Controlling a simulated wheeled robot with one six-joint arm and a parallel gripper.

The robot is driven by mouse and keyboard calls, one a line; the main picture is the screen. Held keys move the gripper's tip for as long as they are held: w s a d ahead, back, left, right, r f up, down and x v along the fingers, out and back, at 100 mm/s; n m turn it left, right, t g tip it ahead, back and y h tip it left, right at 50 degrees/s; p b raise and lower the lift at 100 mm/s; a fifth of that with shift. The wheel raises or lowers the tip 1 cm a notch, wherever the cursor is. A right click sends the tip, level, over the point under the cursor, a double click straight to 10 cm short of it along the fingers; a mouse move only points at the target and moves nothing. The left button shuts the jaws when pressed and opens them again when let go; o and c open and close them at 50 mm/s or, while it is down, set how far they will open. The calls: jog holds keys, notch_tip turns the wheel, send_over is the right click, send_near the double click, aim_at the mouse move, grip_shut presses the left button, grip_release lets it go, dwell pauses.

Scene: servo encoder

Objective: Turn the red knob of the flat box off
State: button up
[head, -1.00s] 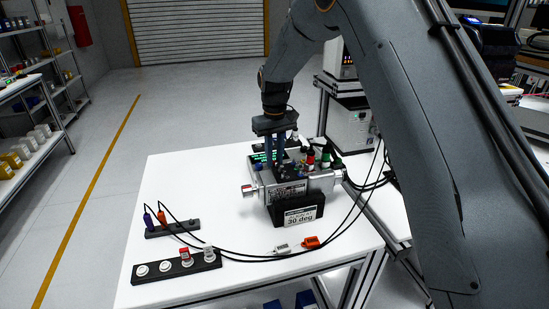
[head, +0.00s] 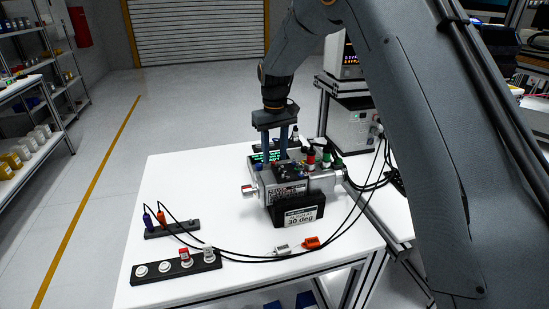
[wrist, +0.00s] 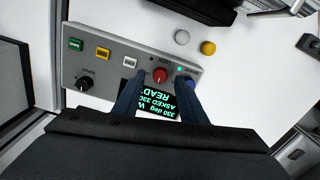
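The flat box (wrist: 98,64) is a grey panel tilted across the wrist view. Its red knob (wrist: 160,75) sits between the two fingertips of my gripper (wrist: 163,79). The fingers are spread, with visible room on both sides of the knob; their height above the panel is unclear. A dark screen (wrist: 158,103) with green text, partly hidden by the fingers, shows "330 deg" and "ASKED 330". In the head view my gripper (head: 274,157) points down behind the metal servo unit (head: 287,183), and the red knob cannot be made out.
The panel also has a black knob (wrist: 84,84), a green button (wrist: 75,44), a yellow button (wrist: 103,53), a white button (wrist: 130,62) and a lit green lamp (wrist: 179,69). A blue part is close by the right finger. Cables and connectors (head: 311,242) lie on the white table (head: 240,215).

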notch_tip(320, 180, up, 6)
jog(key=shift+r+b, duration=0.1)
jog(key=shift+b, duration=0.55)
jog(key=shift+r, duration=0.1)
